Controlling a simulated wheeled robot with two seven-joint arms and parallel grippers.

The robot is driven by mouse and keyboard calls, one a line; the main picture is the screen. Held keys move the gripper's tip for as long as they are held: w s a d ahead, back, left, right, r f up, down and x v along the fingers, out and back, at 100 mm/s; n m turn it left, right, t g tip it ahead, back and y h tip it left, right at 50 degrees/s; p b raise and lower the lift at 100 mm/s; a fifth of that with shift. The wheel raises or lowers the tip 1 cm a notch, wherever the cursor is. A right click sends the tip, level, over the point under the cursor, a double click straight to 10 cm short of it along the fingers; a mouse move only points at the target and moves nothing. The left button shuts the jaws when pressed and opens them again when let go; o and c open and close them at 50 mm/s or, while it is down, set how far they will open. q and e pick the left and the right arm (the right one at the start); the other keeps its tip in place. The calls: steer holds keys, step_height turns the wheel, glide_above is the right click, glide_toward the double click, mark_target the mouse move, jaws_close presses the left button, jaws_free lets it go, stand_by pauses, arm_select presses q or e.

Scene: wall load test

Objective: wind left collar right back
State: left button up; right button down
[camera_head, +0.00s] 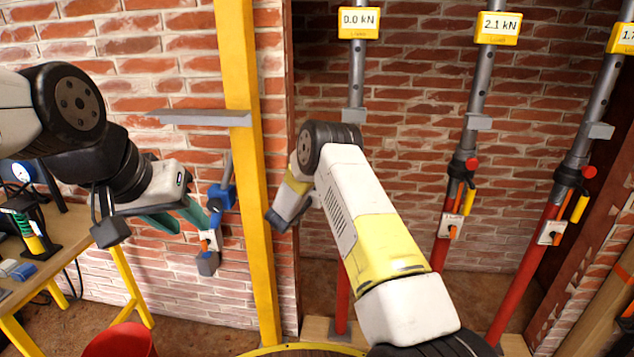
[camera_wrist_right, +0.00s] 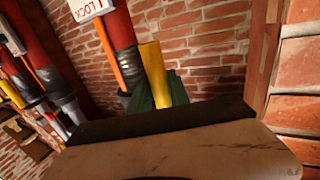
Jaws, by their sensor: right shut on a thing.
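Three props stand before the brick wall in the head view. The left prop (camera_head: 357,75) has a 0.0 kN readout (camera_head: 358,22); my right arm hides its collar there. The middle prop (camera_head: 471,100) reads 2.1 kN and has a dark collar (camera_head: 462,167) with a yellow handle (camera_head: 468,201). In the right wrist view, the green fingers of my right gripper (camera_wrist_right: 157,96) are shut on a yellow handle (camera_wrist_right: 152,68) beside a dark collar (camera_wrist_right: 122,62) and red tube. My right gripper is hidden in the head view. My left gripper (camera_head: 186,217) has its green fingers apart, beside a blue fitting.
The blue fitting (camera_head: 222,197) hangs below a grey bracket (camera_head: 205,118) by the yellow post (camera_head: 250,200). A third prop (camera_head: 588,120) stands at right. A yellow-legged bench (camera_head: 60,235) and red bucket (camera_head: 120,343) are at lower left. A white lock tag (camera_wrist_right: 90,8) is close to the held handle.

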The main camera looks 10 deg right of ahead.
steer(key=shift+w+a+r, duration=0.1)
steer(key=c, duration=1.2)
jaws_free()
steer(key=shift+c, duration=0.2)
steer(key=v, duration=0.7)
steer(key=shift+s+a, duration=0.2)
steer(key=shift+s, duration=0.15)
